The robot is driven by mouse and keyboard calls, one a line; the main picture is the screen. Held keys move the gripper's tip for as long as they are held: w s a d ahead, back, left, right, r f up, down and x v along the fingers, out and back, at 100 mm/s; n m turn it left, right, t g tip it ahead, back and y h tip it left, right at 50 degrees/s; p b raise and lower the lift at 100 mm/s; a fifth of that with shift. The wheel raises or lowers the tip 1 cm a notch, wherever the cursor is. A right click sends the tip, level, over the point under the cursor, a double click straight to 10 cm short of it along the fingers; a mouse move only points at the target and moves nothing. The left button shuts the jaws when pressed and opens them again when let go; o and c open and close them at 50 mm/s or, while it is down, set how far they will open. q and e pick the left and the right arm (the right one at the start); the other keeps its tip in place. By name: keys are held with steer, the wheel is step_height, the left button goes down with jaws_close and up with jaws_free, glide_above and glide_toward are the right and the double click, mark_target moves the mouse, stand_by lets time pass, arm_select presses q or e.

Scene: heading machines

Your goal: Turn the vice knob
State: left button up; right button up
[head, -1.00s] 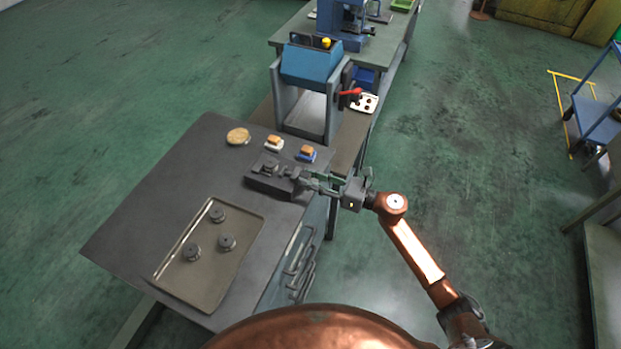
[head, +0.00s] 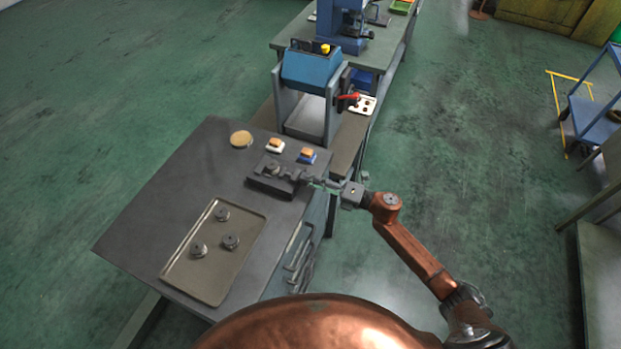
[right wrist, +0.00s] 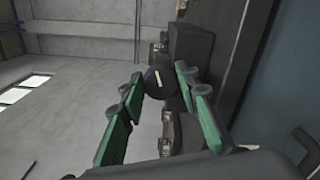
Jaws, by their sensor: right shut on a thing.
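The vice (head: 262,186) is a dark grey block with a round part on top, on the right edge of the grey bench. Its dark round knob (right wrist: 160,82), with a pale line mark on its face, shows in the right wrist view between the green-padded fingers. My right gripper (head: 312,181) reaches in from the right at the vice's right end and is shut on the knob. It also shows in the right wrist view (right wrist: 162,92). In the head view the knob is hard to make out behind the fingers. My left gripper is not in view.
A metal tray (head: 184,270) with several dark round parts lies on the bench. Behind the vice are a white-and-orange switch (head: 275,145), a blue-and-orange switch (head: 307,155) and a tan disc (head: 241,139). A blue machine (head: 312,70) with a red handle stands beyond.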

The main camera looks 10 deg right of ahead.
steer(key=shift+d+m+p, duration=0.1)
steer(key=shift+m+p, duration=0.8)
steer(key=shift+m, duration=1)
steer(key=o, duration=1.1)
steer(key=shift+o, duration=0.2)
steer(key=shift+s+d+f, duration=0.1)
steer(key=shift+d, duration=0.1)
steer(key=v, duration=1.1)
steer(key=shift+d, duration=0.2)
